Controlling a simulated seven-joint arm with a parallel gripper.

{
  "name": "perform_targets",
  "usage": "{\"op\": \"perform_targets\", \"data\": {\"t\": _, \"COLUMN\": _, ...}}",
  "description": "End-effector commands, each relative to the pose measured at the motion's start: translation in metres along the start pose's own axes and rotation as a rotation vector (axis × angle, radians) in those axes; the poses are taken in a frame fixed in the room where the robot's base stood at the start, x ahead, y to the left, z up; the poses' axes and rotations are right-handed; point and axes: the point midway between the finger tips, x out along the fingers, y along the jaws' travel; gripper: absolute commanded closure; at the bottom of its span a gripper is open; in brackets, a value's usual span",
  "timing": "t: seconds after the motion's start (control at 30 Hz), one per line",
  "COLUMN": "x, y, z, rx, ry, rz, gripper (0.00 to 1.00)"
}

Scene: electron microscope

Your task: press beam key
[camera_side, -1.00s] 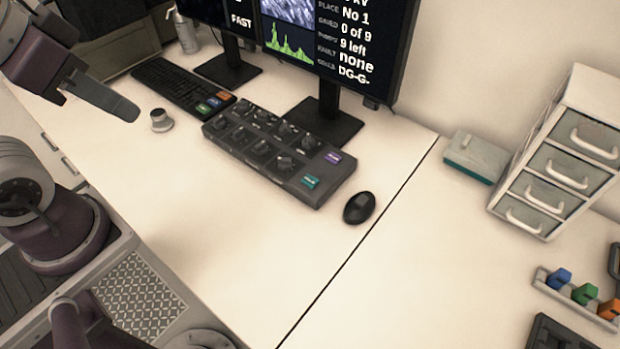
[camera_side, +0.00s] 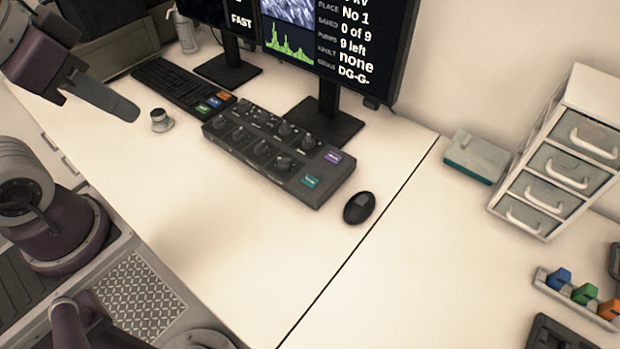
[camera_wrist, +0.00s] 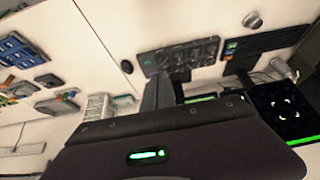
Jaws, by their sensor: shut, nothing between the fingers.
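The dark control panel (camera_side: 275,150) lies on the white desk, with rows of knobs, a purple key (camera_side: 332,157) and a teal key (camera_side: 310,181) at its right end. Blue, green and orange keys (camera_side: 213,102) sit at the near end of the black keyboard (camera_side: 180,87). The key labels are too small to read, so I cannot tell which is the beam key. My gripper (camera_side: 128,110) is shut and empty, above the desk to the left of the panel, touching no key. In the wrist view its fingers (camera_wrist: 160,92) show below the panel (camera_wrist: 180,56).
A small round knob (camera_side: 161,120) stands on the desk near my gripper. A black mouse (camera_side: 359,207) lies right of the panel. Two monitors stand behind; the nearer one's stand (camera_side: 325,125) is close to the panel. A drawer unit (camera_side: 560,150) is at right. The front desk is clear.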

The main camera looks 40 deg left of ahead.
Motion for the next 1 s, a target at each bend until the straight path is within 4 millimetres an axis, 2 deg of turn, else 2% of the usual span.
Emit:
{"op": "perform_targets", "data": {"t": 0.47, "x": 0.0, "y": 0.0, "z": 0.0, "rx": 0.001, "ry": 0.0, "rz": 0.0, "gripper": 1.0}}
{"op": "perform_targets", "data": {"t": 0.57, "x": 0.006, "y": -0.003, "z": -0.011, "rx": 0.023, "ry": 0.006, "rz": -0.006, "gripper": 1.0}}
{"op": "perform_targets", "data": {"t": 0.67, "x": 0.025, "y": -0.009, "z": -0.039, "rx": 0.086, "ry": 0.029, "rz": -0.021, "gripper": 1.0}}
{"op": "perform_targets", "data": {"t": 0.77, "x": 0.056, "y": -0.015, "z": -0.076, "rx": 0.193, "ry": 0.065, "rz": -0.042, "gripper": 1.0}}
{"op": "perform_targets", "data": {"t": 0.9, "x": 0.11, "y": -0.014, "z": -0.122, "rx": 0.372, "ry": 0.125, "rz": -0.061, "gripper": 1.0}}
{"op": "perform_targets", "data": {"t": 1.0, "x": 0.153, "y": -0.007, "z": -0.145, "rx": 0.517, "ry": 0.169, "rz": -0.061, "gripper": 1.0}}
